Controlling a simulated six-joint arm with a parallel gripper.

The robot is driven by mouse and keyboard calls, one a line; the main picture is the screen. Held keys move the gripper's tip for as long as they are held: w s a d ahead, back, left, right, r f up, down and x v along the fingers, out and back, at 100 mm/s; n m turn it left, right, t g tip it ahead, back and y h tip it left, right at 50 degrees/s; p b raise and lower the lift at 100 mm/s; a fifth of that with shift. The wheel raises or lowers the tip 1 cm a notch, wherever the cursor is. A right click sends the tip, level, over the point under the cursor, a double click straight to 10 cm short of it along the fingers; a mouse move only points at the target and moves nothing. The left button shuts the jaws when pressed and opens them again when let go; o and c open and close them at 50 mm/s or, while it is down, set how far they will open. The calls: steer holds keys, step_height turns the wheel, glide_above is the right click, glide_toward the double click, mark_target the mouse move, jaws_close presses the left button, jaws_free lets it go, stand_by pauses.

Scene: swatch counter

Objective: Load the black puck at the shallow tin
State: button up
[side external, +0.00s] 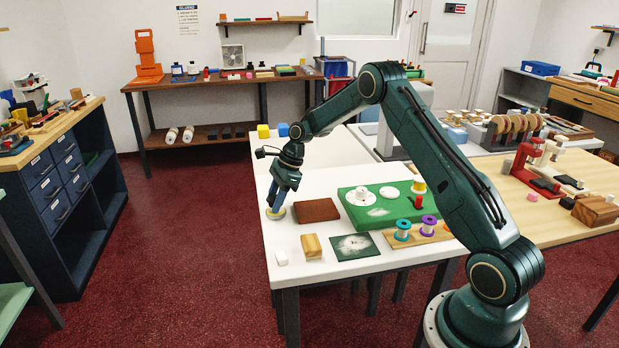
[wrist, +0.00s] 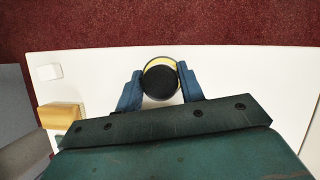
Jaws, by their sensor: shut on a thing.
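The black puck (wrist: 160,80) is a dark disc between the two blue fingers of my gripper (wrist: 160,88) in the wrist view. A shallow round tin with a pale yellow rim (wrist: 160,60) shows partly behind the puck. In the side view the tin (side external: 270,216) sits on the white table's left edge, directly below my gripper (side external: 276,209). My gripper is shut on the puck with the fingers pointing down. The puck is hard to make out in the side view. I cannot tell whether it touches the tin's floor or is just above it.
A brown slab (side external: 317,210) lies close right of the tin. A green board (side external: 362,217) with white discs stands farther right. A wooden block (side external: 311,246), a white cube (side external: 282,257) and a dark square plate (side external: 355,246) lie nearer the front. The table's edge is close to the tin.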

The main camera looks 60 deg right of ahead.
mark_target(274, 199)
steer(key=shift+f, duration=0.4)
stand_by(1.5)
steer(key=shift+r, duration=3.6)
steer(key=shift+a+f, duration=0.1)
